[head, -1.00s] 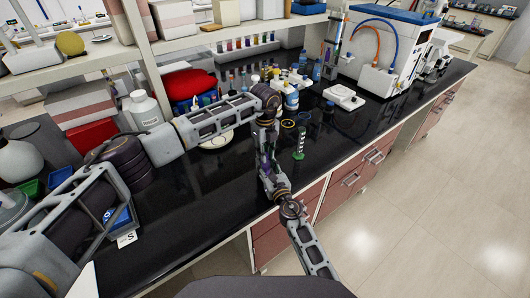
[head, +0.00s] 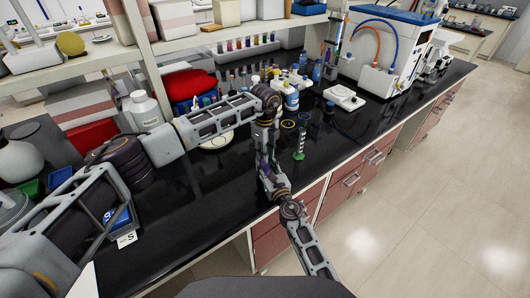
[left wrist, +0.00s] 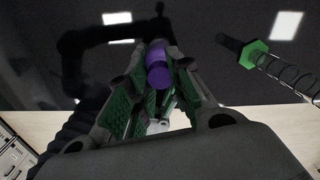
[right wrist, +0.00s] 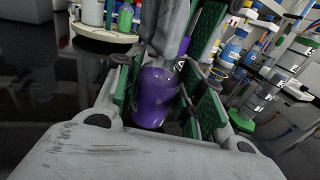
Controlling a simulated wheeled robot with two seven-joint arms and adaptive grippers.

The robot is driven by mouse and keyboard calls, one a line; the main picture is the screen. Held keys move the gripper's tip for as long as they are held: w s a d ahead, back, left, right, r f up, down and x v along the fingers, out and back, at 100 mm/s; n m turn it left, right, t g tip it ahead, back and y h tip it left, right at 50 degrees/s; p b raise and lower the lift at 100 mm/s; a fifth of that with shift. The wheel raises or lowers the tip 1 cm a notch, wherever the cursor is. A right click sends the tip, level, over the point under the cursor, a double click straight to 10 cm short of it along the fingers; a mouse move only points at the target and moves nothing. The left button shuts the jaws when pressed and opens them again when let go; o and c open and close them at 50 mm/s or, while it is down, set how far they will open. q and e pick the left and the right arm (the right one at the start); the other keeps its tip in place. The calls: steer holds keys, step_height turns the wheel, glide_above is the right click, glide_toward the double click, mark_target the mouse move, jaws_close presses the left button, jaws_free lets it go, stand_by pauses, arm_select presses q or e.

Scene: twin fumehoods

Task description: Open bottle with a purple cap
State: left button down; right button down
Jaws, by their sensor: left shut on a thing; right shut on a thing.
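A purple-capped bottle is between my two grippers, mostly hidden by them in the head view. My left gripper (head: 270,128) comes from above; in the left wrist view its green-padded fingers (left wrist: 160,95) close around a purple piece (left wrist: 158,72). My right gripper (head: 267,158) is below it. In the right wrist view its fingers (right wrist: 158,90) are shut on a smooth purple body (right wrist: 154,97). Both grippers meet closely above the black bench. Whether the cap has separated from the bottle cannot be told.
A cylinder with green bands (head: 299,145) stands just right of the grippers; its green hexagonal base (left wrist: 253,54) shows in the left wrist view. Several bottles (head: 291,98) and a white balance (head: 344,98) stand behind. The black bench (head: 195,215) is clear in front.

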arm_select(q)
steer(key=shift+r, duration=1.15)
stand_by(0.5)
steer(key=shift+r, duration=1.95)
arm_select(e)
steer(key=c, duration=0.8)
jaws_free()
steer(key=shift+s, duration=0.15)
steer(key=shift+v, duration=5.85)
steer(key=shift+d, duration=0.1)
